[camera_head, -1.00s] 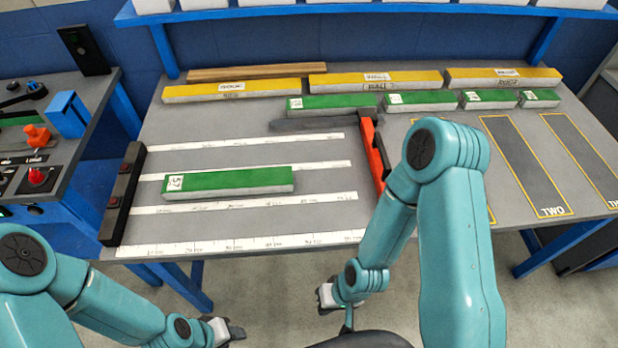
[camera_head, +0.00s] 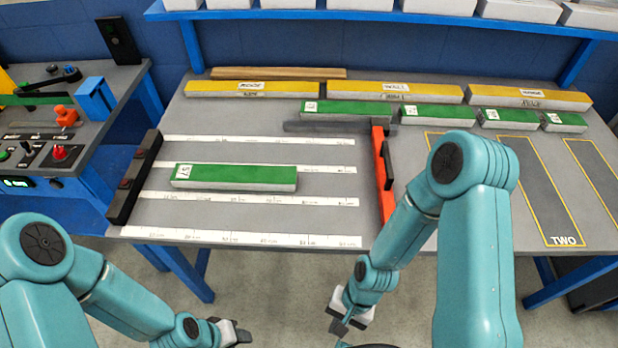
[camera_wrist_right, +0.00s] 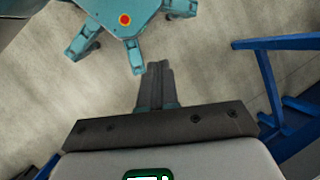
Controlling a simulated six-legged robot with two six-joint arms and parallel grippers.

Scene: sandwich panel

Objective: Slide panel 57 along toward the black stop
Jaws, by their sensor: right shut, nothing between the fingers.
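Green-topped panel 57 (camera_head: 235,177) lies flat on the grey table between white ruled strips, its number label at its left end. The black stop (camera_head: 135,178) stands to the left of the panel, with a clear gap between them. My right gripper (camera_head: 340,327) is low in front of the table's front edge, well apart from the panel. In the right wrist view its fingers (camera_wrist_right: 157,85) are together and empty over the floor. My left gripper (camera_head: 238,334) hangs below the table edge at the bottom; its jaw opening is not clear.
An orange-red bar (camera_head: 382,175) with black parts stands right of the panel. Several green panels (camera_head: 437,115) and yellow panels (camera_head: 395,93) line the back. A control console (camera_head: 50,150) is at the left. Outlined lanes (camera_head: 545,190) lie at the right.

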